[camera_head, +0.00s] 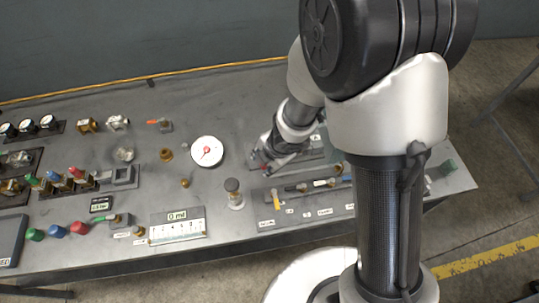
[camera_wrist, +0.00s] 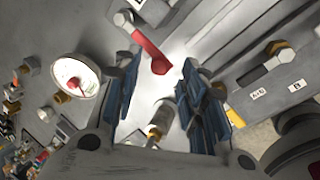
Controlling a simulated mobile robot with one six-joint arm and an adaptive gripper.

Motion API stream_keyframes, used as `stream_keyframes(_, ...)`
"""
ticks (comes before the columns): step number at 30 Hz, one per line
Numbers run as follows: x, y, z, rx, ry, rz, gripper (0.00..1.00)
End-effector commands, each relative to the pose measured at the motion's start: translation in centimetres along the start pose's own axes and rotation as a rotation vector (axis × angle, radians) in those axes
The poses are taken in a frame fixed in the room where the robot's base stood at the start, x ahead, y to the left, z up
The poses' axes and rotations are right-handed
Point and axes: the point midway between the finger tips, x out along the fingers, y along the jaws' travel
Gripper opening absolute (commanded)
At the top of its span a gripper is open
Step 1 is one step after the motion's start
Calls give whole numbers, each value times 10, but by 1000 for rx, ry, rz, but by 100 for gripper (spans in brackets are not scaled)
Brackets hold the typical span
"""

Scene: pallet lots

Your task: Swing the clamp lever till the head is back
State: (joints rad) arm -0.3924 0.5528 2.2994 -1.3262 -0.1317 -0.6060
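A red lever (camera_wrist: 150,52) shows in the wrist view, on a light metal mount on a grey plate; I take it to be the clamp lever. Its rounded free end lies between and just beyond the fingertips of my gripper (camera_wrist: 161,68). The blue-padded fingers are apart, with a clear gap and no visible contact with the lever. In the head view my gripper (camera_head: 264,161) is low over the bench, left of a grey plate (camera_head: 305,152). My arm hides part of that plate, and the clamp head cannot be made out.
A white dial gauge (camera_head: 207,151) stands left of my gripper and also shows in the wrist view (camera_wrist: 76,76). A round-topped post (camera_head: 233,190) stands in front. A panel with a yellow lever (camera_head: 276,200) lies front right. Valves and knobs crowd the bench's left.

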Motion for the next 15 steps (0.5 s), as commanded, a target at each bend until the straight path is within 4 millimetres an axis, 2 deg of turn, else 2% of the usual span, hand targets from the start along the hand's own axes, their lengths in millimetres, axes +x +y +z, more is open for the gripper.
stream_keyframes(15,-40,0,1,-2,-3,2,39)
